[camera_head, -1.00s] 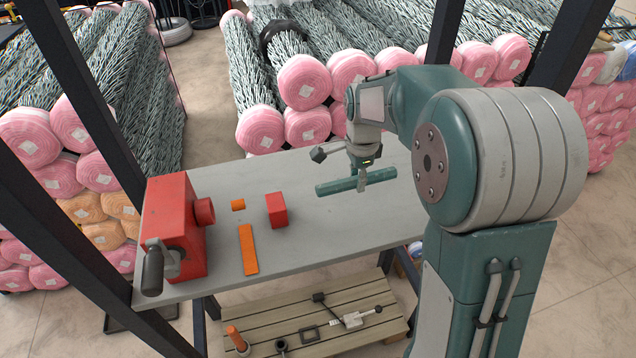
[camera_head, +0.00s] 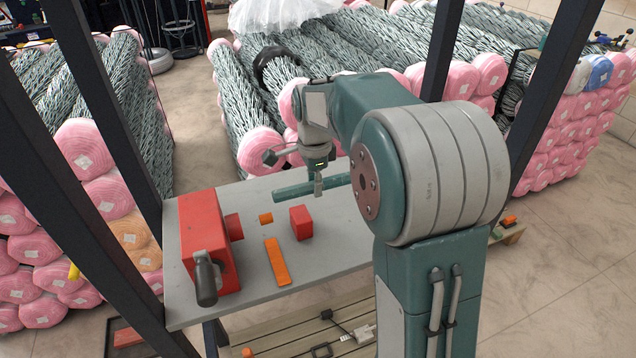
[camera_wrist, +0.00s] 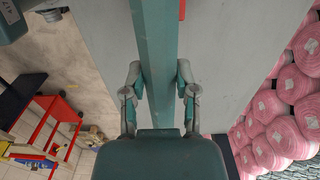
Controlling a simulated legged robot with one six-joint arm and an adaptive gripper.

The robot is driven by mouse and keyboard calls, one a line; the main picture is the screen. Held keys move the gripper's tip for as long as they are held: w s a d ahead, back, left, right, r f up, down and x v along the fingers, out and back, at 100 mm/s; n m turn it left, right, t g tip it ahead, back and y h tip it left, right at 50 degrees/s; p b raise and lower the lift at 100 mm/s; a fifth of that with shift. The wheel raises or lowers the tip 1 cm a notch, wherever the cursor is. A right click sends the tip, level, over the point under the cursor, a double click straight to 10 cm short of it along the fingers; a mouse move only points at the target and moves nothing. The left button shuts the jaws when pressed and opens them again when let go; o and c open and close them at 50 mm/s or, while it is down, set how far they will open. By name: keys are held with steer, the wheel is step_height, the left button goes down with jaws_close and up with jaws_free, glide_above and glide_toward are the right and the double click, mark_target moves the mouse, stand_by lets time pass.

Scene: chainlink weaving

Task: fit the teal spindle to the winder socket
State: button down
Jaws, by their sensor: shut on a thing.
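The teal spindle (camera_head: 292,190) is a long straight bar held level above the grey table, near its far edge. My gripper (camera_head: 318,188) is shut on it around the middle. In the wrist view the spindle (camera_wrist: 157,50) runs up the picture between my two fingers (camera_wrist: 158,90). The winder (camera_head: 208,245) is a red box with a dark-handled crank at the table's left end. Its socket (camera_head: 234,227) is a red round stub facing right. The spindle's left end is apart from the socket, to its upper right. The socket's opening is not visible.
A red block (camera_head: 301,222), a small orange block (camera_head: 266,219) and a flat orange strip (camera_head: 277,262) lie on the grey table (camera_head: 335,250) right of the winder. Dark posts (camera_head: 90,95) frame the view. Pink-ended mesh rolls (camera_head: 262,150) are stacked behind.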

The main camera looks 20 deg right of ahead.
mark_target(299, 186)
steer(key=a, duration=0.2)
steer(key=a+f, duration=0.1)
steer(key=shift+a+f, duration=0.15)
steer(key=shift+a, duration=0.2)
steer(key=shift+a+f, duration=0.1)
steer(key=shift+f, duration=0.85)
steer(key=shift+a+f, duration=0.45)
steer(key=shift+a, duration=0.35)
steer(key=shift+a+f, duration=0.4)
steer(key=shift+a, duration=0.35)
steer(key=shift+d, duration=0.45)
steer(key=shift+a, duration=0.15)
steer(key=shift+a+f, duration=0.15)
steer(key=shift+f, duration=0.25)
steer(key=shift+a, duration=2.05)
